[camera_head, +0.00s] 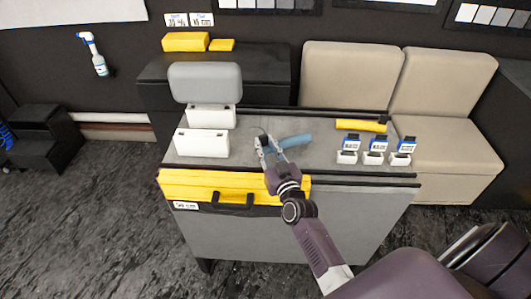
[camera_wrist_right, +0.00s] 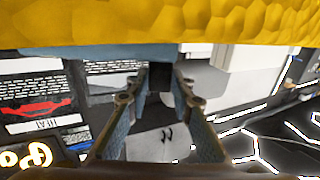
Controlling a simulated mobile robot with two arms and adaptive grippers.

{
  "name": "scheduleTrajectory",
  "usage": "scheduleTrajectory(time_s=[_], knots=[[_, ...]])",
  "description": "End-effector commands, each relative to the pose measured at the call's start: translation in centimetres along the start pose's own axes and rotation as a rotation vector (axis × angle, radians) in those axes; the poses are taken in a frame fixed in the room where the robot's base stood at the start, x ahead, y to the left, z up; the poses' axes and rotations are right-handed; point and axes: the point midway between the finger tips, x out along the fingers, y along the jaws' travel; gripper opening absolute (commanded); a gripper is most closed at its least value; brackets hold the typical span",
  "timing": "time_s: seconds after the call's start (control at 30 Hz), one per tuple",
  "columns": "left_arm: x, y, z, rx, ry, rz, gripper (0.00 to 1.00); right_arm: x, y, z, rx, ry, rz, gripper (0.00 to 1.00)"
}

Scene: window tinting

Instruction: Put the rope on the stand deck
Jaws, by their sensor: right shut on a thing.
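In the wrist view, my right fingers (camera_wrist_right: 160,92) straddle a dark gap below a blue-grey bar (camera_wrist_right: 100,51), and a large yellow textured surface fills the top. I cannot tell what that surface belongs to. My left gripper is not in view.
White boxes (camera_head: 202,143) stand at the deck's left, with a grey rounded block (camera_head: 205,83) behind. A yellow tool (camera_head: 361,125) and small blue-and-white bottles (camera_head: 375,150) are at the right. A yellow case (camera_head: 190,186) lines the front left. The middle right of the deck is clear.

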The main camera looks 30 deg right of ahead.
Motion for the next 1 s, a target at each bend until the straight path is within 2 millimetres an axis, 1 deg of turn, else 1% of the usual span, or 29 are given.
scheduleTrajectory(time_s=[0.03,0.13,0.37,0.53,0.57,0.7,1.0], knots=[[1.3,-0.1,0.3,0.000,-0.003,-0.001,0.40,-0.2,-0.1,1.4,0.001,0.001,0.001,0.00],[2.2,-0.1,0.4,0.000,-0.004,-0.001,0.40,-0.5,-0.1,2.4,0.001,0.001,0.002,0.00],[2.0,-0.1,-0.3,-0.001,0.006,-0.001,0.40,-0.6,-0.1,2.3,0.000,0.000,0.003,0.00],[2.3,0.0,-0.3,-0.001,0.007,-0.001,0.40,-0.6,-0.1,2.6,0.000,0.000,0.002,0.00],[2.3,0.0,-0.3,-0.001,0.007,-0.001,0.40,-0.6,-0.1,2.7,0.001,-0.001,0.002,0.22],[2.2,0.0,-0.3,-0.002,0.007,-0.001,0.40,-0.6,-0.1,2.5,0.000,-0.001,0.002,0.38],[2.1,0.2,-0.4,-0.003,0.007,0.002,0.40,-0.6,-0.1,2.4,0.000,0.000,0.002,0.39]])
